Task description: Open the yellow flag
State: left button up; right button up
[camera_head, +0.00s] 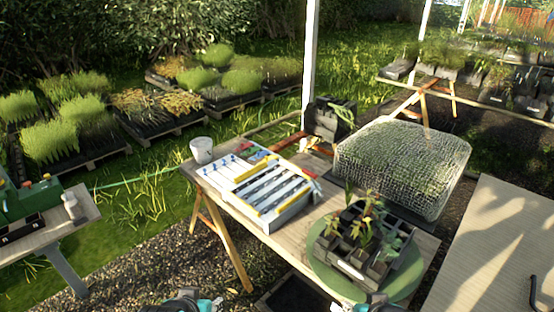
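A white slotted case (268,222) lies on the wooden trestle table. It has pale slats, dark gaps and yellow strips; one yellow strip (287,197) runs along its near right side. Small blue, red and green pieces show at its back end. I cannot tell for sure which yellow part is the flag, or whether it is open or closed. My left gripper (190,304) and my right gripper (374,304) just show at the bottom edge, in front of the table and apart from the case. Their fingers are mostly cut off, so their opening is unclear.
A black pot tray with seedlings (352,262) stands on a round green turntable (405,292) at the table's near right. A wire-mesh cover (400,165) stands behind it. A white bucket (202,149) is at the back left corner. A side bench (60,232) stands left.

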aim_at(270, 157)
jog(key=z, duration=0.45)
jog(key=i+j+z, duration=0.1)
jog(key=z, duration=0.3)
jog(key=j+z, duration=0.15)
jog(key=z, duration=0.3)
jog(key=j+z, duration=0.1)
jog(key=z, duration=0.35)
jog(key=i+j, duration=0.1)
jog(key=j, duration=1.55)
jog(key=i+j, duration=0.1)
jog(key=j, duration=1.55)
jog(key=i+j, duration=0.1)
jog(key=j, duration=1.55)
